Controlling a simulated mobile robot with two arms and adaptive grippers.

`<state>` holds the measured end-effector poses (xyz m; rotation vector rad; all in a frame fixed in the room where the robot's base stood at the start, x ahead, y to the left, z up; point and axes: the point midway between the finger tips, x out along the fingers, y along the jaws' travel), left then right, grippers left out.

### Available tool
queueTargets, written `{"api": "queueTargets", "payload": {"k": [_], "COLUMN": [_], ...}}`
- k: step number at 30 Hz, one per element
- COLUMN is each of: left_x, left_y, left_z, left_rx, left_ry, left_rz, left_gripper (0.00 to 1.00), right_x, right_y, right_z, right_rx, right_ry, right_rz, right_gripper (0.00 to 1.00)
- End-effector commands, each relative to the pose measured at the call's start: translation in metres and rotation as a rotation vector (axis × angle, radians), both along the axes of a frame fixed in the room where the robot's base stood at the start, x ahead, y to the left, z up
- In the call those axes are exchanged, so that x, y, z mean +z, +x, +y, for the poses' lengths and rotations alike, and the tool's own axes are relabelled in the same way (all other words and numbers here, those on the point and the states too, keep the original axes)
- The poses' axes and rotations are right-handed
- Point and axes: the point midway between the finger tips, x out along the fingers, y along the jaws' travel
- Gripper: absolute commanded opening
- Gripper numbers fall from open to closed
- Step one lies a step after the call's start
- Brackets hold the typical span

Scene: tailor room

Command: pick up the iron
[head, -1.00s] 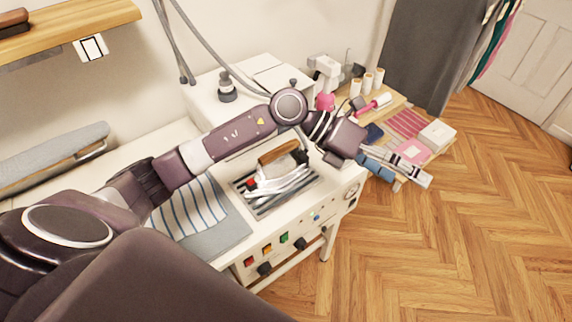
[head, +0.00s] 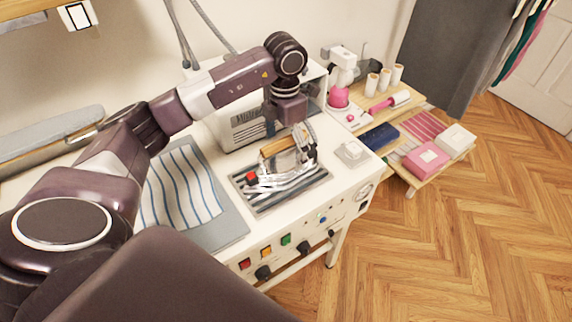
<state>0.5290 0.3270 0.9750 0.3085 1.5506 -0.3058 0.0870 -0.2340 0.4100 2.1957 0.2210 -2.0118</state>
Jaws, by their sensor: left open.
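The iron (head: 286,181) has a shiny silver body, a wooden handle and a red part at its left end. It sits on a dark ribbed rest (head: 262,208) on the white ironing station. My left gripper (head: 306,150) is open and points down at the right end of the handle, with a silver finger beside it. Whether it touches the handle I cannot tell. The handle's right end is partly hidden by the gripper. My right gripper is not in view.
A striped cloth (head: 180,190) lies left of the rest. A white box (head: 236,128) stands behind the iron. A small white object (head: 351,153) sits to the right. A wooden side table (head: 415,180) with boxes and spools stands beyond the station's right end.

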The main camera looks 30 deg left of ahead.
Motion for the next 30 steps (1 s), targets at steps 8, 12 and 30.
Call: {"api": "queueTargets", "payload": {"k": [8,12,30], "left_x": [-0.038,-0.047,-0.047], "left_y": [-0.001,0.000,0.000], "left_z": [-0.003,-0.003,-0.003], "left_rx": [-0.001,0.000,-0.001], "left_ry": [-0.002,-0.001,-0.002], "left_rz": [0.003,-0.001,-0.001], "left_gripper": [0.91,0.91,0.46], "right_x": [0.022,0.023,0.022], "right_y": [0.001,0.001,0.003], "right_z": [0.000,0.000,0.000], "right_rx": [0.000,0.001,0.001], "right_ry": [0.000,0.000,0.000], "right_rz": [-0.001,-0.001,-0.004], "right_gripper": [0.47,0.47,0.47]}}
